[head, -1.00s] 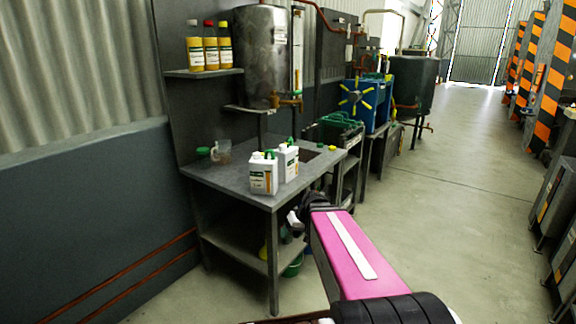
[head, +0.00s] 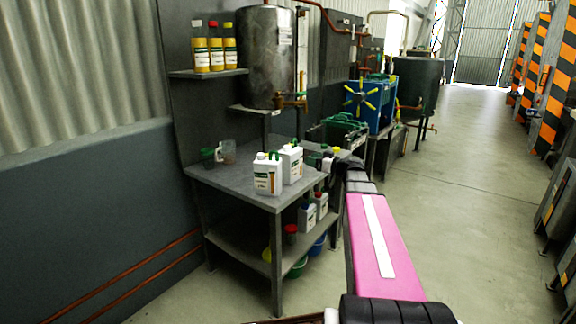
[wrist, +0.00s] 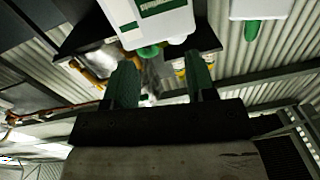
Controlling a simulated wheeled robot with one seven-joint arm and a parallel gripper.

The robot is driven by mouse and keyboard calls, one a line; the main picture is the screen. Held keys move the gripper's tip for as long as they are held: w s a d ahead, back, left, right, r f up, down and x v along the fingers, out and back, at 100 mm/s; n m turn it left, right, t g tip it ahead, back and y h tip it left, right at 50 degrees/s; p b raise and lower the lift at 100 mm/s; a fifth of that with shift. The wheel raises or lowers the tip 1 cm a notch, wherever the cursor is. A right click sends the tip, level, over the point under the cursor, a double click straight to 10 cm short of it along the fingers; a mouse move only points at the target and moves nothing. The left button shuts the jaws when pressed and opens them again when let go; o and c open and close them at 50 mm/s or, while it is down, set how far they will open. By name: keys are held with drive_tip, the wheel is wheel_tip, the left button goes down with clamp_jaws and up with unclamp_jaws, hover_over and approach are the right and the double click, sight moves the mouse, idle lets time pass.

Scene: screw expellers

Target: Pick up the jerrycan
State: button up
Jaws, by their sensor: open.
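Two white jerrycans with green-and-white labels stand upright on the grey workbench in the head view, a front one (head: 267,177) and one just behind it to the right (head: 292,165). My gripper is at the bench's right edge in the head view, right of both cans; its fingers are hard to make out there. In the wrist view my gripper (wrist: 161,74) is open, its two green fingers apart with nothing held. A white jerrycan (wrist: 150,20) shows just beyond the fingers, and part of another white container (wrist: 262,9) is at top right.
The grey workbench (head: 227,181) also holds a clear jug (head: 228,152). More white containers (head: 308,217) and a red-lidded jar (head: 290,234) stand on its lower shelf. Yellow bottles (head: 217,54) stand on a wall shelf.

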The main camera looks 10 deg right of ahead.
sight(296, 140)
wheel_tip(296, 140, up, 4)
drive_tip(key=w+d+t, duration=0.2)
drive_tip(key=shift+n, duration=0.3)
drive_tip(key=x, duration=1)
drive_tip(key=shift+a+f, duration=0.1)
drive_tip(key=shift+f, duration=0.05)
clamp_jaws()
